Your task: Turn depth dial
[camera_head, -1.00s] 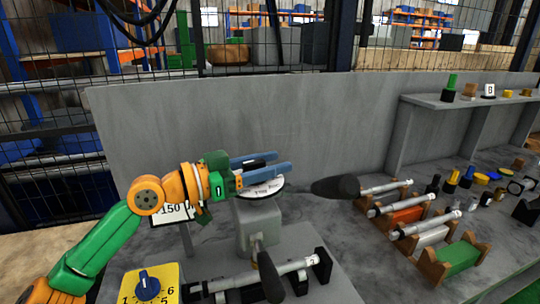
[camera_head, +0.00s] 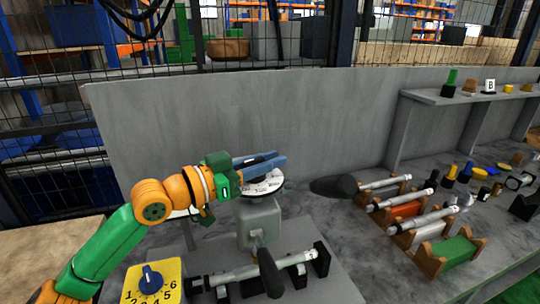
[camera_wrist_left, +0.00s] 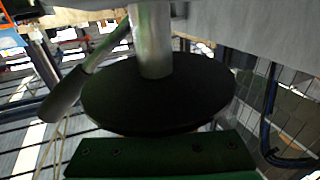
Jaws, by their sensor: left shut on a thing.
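The depth dial (camera_head: 263,187) is a white disc with dark markings on top of a grey machine post. My left gripper (camera_head: 272,162) reaches in from the left just above the disc. Its blue fingers are shut on a dark knob (camera_head: 257,158) at the dial; the exact contact is partly hidden. In the left wrist view a large dark disc (camera_wrist_left: 160,98) and a grey post fill the middle, with a green part of my gripper along the bottom edge. My right gripper is not in view.
A yellow panel (camera_head: 137,292) with a blue knob stands at lower left. A dark-handled lever (camera_head: 268,270) and a silver cylinder (camera_head: 255,270) are in front of the post. Wooden cradles with cylinders (camera_head: 415,205) stand right. A grey wall (camera_head: 250,110) is behind.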

